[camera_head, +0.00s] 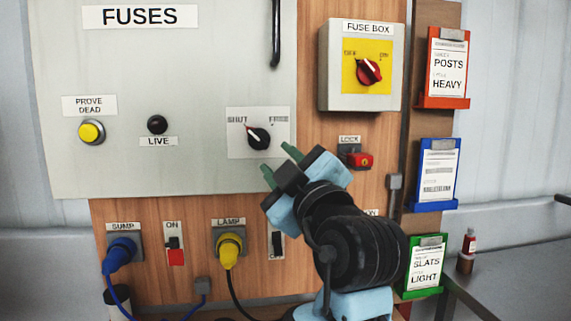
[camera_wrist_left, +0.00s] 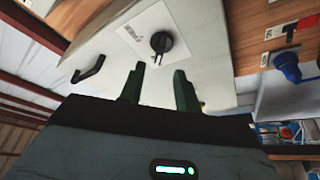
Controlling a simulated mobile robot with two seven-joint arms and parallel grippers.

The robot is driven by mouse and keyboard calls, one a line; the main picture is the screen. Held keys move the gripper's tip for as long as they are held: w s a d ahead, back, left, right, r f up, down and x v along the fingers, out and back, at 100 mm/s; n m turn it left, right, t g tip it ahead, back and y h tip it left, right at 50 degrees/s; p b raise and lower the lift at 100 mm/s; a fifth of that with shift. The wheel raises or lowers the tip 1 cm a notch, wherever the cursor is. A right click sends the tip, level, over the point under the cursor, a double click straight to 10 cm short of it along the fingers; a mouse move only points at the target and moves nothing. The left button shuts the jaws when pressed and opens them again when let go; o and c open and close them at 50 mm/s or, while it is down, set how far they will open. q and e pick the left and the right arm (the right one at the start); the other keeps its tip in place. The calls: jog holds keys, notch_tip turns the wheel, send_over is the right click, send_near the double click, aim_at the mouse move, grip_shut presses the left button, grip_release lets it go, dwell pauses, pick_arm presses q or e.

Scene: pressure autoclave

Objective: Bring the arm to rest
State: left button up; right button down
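My left gripper (camera_head: 280,165) is in front of the fuse panel, just below and right of the black SHUT/FREE knob (camera_head: 259,138). Its dark green fingers are apart and nothing shows between them. In the left wrist view the open fingers (camera_wrist_left: 160,70) point toward the knob (camera_wrist_left: 161,43), with a visible gap to it. The knob's pointer is turned toward SHUT. My left arm covers part of the lower right of the board. My right gripper is not in view.
The grey FUSES panel (camera_head: 190,60) has a black handle (camera_head: 276,30) at its edge. A fuse box (camera_head: 331,60), a red lock (camera_head: 359,160), blue (camera_head: 122,250) and yellow (camera_head: 229,248) plugs and several clipboards surround my arm. A bottle (camera_head: 466,255) stands at right.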

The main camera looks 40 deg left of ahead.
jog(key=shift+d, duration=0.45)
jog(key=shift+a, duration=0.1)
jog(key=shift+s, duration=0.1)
